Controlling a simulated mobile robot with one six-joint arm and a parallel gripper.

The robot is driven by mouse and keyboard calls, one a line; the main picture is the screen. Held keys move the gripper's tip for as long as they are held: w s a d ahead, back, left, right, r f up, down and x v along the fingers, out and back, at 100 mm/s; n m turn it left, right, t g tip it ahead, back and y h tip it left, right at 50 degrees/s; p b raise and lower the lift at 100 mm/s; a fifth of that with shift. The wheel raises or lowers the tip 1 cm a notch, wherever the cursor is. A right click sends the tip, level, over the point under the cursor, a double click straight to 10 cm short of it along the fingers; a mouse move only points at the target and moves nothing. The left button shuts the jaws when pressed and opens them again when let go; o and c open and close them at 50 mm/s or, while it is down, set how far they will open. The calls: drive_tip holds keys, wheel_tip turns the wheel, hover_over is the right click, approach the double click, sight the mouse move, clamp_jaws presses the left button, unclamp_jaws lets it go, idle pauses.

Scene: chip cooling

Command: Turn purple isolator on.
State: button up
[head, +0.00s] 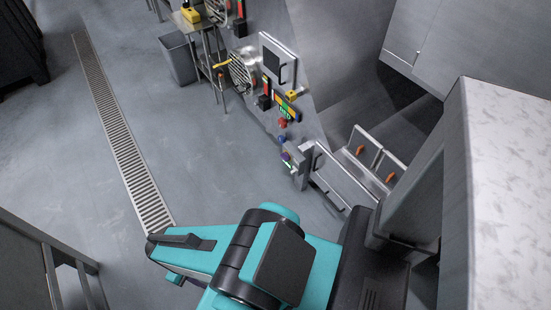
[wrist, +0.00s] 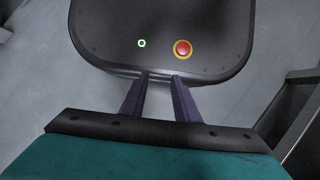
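The purple isolator (head: 286,156) is a small purple spot on the side of the grey machine in the head view, above a green part and below a blue one. It is too small to tell its switch position. My gripper (wrist: 160,77) shows in the wrist view with its two dark fingers apart and nothing between them. The isolator is not seen in the wrist view.
A red knob (head: 282,123) and a row of coloured buttons (head: 288,106) sit farther along the machine. A metal frame with a handle (head: 341,178) stands right of the isolator. Open grey floor (head: 210,150) lies to the left, with a long drain grate (head: 120,135).

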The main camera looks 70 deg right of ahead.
drive_tip(key=shift+w, duration=0.1)
